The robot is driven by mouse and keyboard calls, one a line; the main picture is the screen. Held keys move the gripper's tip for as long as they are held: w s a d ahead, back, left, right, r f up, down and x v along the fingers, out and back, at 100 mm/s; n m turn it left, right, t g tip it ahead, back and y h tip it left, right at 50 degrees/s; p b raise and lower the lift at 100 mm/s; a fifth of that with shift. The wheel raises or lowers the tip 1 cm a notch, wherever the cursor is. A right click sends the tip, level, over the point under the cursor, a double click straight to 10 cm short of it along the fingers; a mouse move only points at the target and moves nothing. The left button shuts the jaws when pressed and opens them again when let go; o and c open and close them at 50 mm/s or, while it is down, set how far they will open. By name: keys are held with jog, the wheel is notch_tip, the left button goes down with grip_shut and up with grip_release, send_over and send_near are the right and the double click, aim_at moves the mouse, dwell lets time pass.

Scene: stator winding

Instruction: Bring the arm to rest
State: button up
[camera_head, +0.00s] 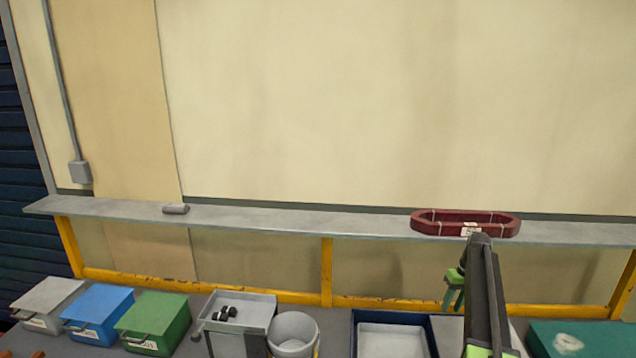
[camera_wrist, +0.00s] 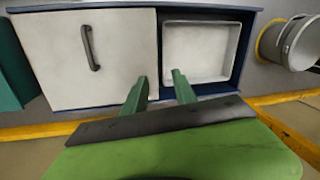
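My arm rises at the right of the head view, dark with green parts. My gripper (camera_head: 453,290) hangs from its end, in front of the yellow-framed shelf and apart from it. In the wrist view my gripper (camera_wrist: 158,84) shows two green fingers with a clear gap between them and nothing held. Beneath the fingers lie a white panel with a dark handle (camera_wrist: 90,47) and a white open tray (camera_wrist: 232,52) in a dark blue cabinet.
A dark red ring-shaped coil (camera_head: 466,223) lies on the grey shelf (camera_head: 290,219). Below stand grey, blue (camera_head: 96,313) and green (camera_head: 153,322) boxes, a grey bin (camera_head: 240,311) with dark pieces, a white bucket (camera_head: 293,335) and a teal surface (camera_head: 590,338). The wall above is clear.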

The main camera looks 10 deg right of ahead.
jog(key=s+a+f+n+b, duration=0.1)
jog(key=s+a+f+b, duration=0.1)
jog(key=a, duration=0.7)
jog(key=s+a+f+n+b, duration=0.1)
jog(key=a+f+b, duration=0.3)
jog(key=a, duration=0.6)
jog(key=s+a+f+n+h+b, duration=0.1)
jog(key=s+a+f+b, duration=0.2)
jog(key=a+f, duration=0.3)
jog(key=shift+s+a+g, duration=0.15)
jog(key=shift+s+a, duration=0.1)
jog(key=shift+a, duration=0.75)
jog(key=shift+s+a+g, duration=0.15)
jog(key=shift+s+a, duration=0.05)
jog(key=shift+a, duration=0.8)
jog(key=s+a+f+m+b, duration=0.1)
jog(key=s+a, duration=0.3)
jog(key=s, duration=0.3)
jog(key=s+a+f+m+h+b, duration=0.1)
jog(key=s+a+f+b, duration=0.1)
jog(key=s+a, duration=0.2)
jog(key=s, duration=0.3)
jog(key=shift+m, duration=0.4)
